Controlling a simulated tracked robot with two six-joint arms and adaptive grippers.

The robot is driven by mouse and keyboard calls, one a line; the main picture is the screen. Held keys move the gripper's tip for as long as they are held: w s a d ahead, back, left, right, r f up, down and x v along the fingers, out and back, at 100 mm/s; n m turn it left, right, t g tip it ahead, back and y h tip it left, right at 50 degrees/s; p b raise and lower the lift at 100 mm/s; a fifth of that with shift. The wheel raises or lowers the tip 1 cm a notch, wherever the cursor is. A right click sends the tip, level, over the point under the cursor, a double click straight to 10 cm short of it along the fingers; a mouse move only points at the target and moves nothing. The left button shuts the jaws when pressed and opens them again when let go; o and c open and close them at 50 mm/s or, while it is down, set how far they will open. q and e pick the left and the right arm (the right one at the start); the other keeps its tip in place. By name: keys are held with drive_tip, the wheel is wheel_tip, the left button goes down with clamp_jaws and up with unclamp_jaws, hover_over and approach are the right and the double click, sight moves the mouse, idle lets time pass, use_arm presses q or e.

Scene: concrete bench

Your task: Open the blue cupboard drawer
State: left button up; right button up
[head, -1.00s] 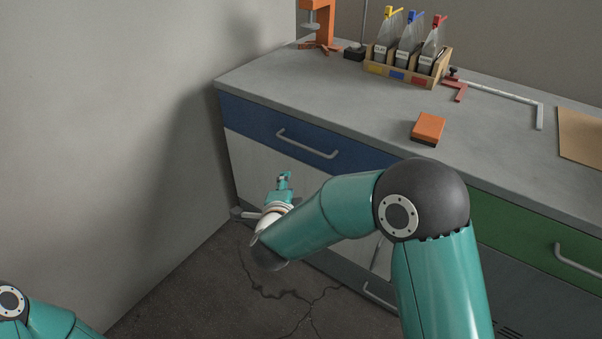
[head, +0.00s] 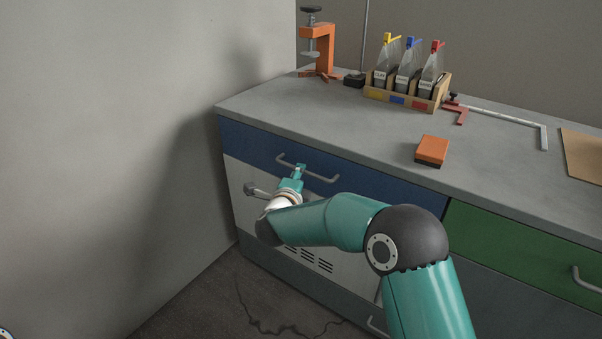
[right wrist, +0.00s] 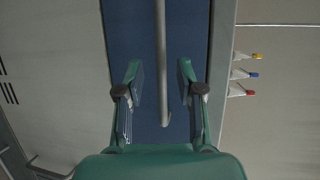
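The blue drawer (head: 240,140) is shut under the left part of the worktop, its front flush with the cupboard. Its grey bar handle (head: 322,177) shows in front, partly hidden by my right gripper (head: 299,169). In the right wrist view the gripper (right wrist: 159,68) is open. The handle (right wrist: 162,50) runs between its two fingers in that view, with a gap to each side. The blue front (right wrist: 128,25) lies behind. I cannot tell how far the fingertips reach past the bar. My left gripper is out of view.
The worktop (head: 350,120) carries an orange clamp (head: 318,45), a wooden rack (head: 410,101) of bags, an orange block (head: 432,150) and a metal clamp bar (head: 500,116). A green drawer (head: 510,245) is at right. A wall (head: 100,130) stands close at left.

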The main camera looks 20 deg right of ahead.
drive_tip(key=shift+x, duration=2.1)
drive_tip(key=shift+a, duration=0.1)
clamp_jaws()
drive_tip(key=shift+f, duration=0.1)
